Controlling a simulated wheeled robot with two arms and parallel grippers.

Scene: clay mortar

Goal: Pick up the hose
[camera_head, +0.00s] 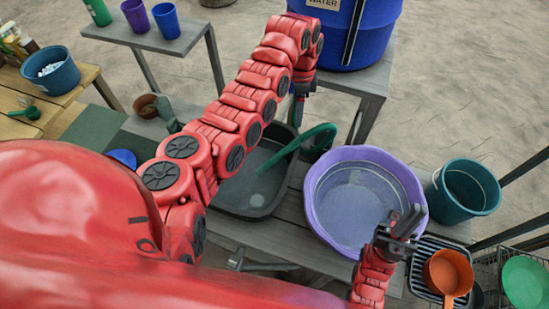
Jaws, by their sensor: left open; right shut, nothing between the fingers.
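The green hose (292,148) arches over the dark sink tub (246,212) on the low bench, one end hanging into the tub. My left arm crosses the view and hides part of the tub. My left gripper (297,108) is open, pointing down just above and behind the hose's arch, by the blue water barrel; its fingertips are small and dark, and I cannot tell how far they are from the hose. My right gripper (402,230) is shut and empty above the right rim of the purple basin.
The purple basin (318,200) stands right of the tub. The blue water barrel (372,45) is on a grey stand behind. A teal bucket (437,205), an orange pan (447,272) and a green plate (526,282) are at the right. Cups stand on a table at the upper left.

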